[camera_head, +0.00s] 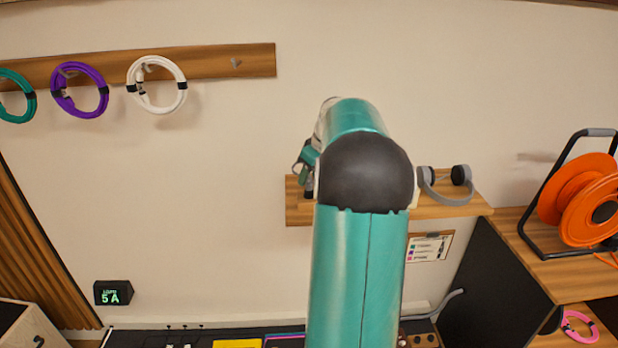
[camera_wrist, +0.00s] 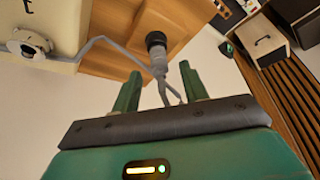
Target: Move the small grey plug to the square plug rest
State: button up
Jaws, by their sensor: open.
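My gripper shows in the wrist view (camera_wrist: 160,72) with its two green fingers apart. In the head view my gripper (camera_head: 306,168) is mostly hidden behind my arm, in front of the wall shelf. A small grey piece with a dark round end (camera_wrist: 157,42), which looks like the plug, is just beyond the fingertips by the wooden shelf. A thin grey cable (camera_wrist: 118,43) runs to it from a cream box and trails down between the fingers. I cannot tell whether the fingers touch the cable. I cannot make out the square plug rest.
The cream box (camera_wrist: 45,35) is left of my fingers. The wooden shelf (camera_head: 450,208) carries grey headphones (camera_head: 447,185). An orange cable reel (camera_head: 578,200) stands right. Coiled cables hang from a wooden rail (camera_head: 215,62) at upper left. The wall between is bare.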

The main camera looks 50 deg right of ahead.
jog(key=v, duration=1.2)
jog(key=w+a, duration=0.2)
jog(key=a, duration=1.1)
jog(key=w+a, duration=0.2)
jog(key=a, duration=1.1)
jog(key=s+a+f, duration=0.3)
jog(key=s+a, duration=0.1)
jog(key=a, duration=0.3)
jog(key=s+a+f, duration=0.3)
jog(key=s+a, duration=0.1)
jog(key=a, duration=0.4)
jog(key=s+a+f+t, duration=0.1)
jog(key=s+a+f, duration=0.2)
jog(key=s+a, duration=0.2)
jog(key=shift+a+f+n, duration=0.15)
jog(key=shift+a+n, duration=0.25)
jog(key=shift+a, duration=0.85)
jog(key=shift+c, duration=0.8)
